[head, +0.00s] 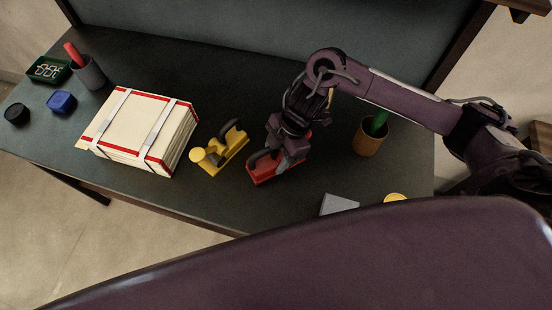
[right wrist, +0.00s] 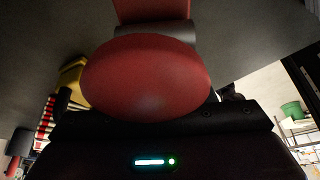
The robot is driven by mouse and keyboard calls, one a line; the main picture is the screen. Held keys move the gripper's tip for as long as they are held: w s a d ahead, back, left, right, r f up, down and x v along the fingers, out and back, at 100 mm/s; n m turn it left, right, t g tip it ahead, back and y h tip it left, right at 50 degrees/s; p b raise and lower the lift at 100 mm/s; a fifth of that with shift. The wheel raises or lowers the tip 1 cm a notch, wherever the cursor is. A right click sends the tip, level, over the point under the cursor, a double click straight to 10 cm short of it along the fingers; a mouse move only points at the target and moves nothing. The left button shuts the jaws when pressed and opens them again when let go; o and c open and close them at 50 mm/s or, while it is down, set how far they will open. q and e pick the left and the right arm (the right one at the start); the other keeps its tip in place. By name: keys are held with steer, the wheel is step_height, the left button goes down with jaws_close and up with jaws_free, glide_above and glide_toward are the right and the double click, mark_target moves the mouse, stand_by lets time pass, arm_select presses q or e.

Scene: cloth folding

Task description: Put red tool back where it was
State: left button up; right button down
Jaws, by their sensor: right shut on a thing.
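The red tool (head: 276,171) is a plane-like block with a dark handle, at the middle of the dark table in the head view. My right gripper (head: 284,151) is over it and shut on it. In the right wrist view the tool's rounded red knob (right wrist: 146,77) fills the middle, close in front of the camera. The fingertips are mostly hidden by the tool and the wrist. I cannot tell whether the tool touches the table. A similar yellow tool (head: 229,155) stands just left of it. My left gripper does not show.
A strapped stack of cream and red books or papers (head: 140,132) lies left on the table (head: 240,95). A brown pot (head: 368,139) and a grey block (head: 338,204) are right.

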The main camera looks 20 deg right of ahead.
steer(key=shift+f, duration=1.3)
steer(key=shift+f, duration=0.1)
steer(key=c, duration=0.6)
jaws_free()
steer(key=shift+c, duration=0.2)
steer(key=v, duration=1.1)
steer(key=shift+d, duration=0.1)
steer(key=shift+d+r, duration=0.1)
steer(key=shift+r, duration=0.4)
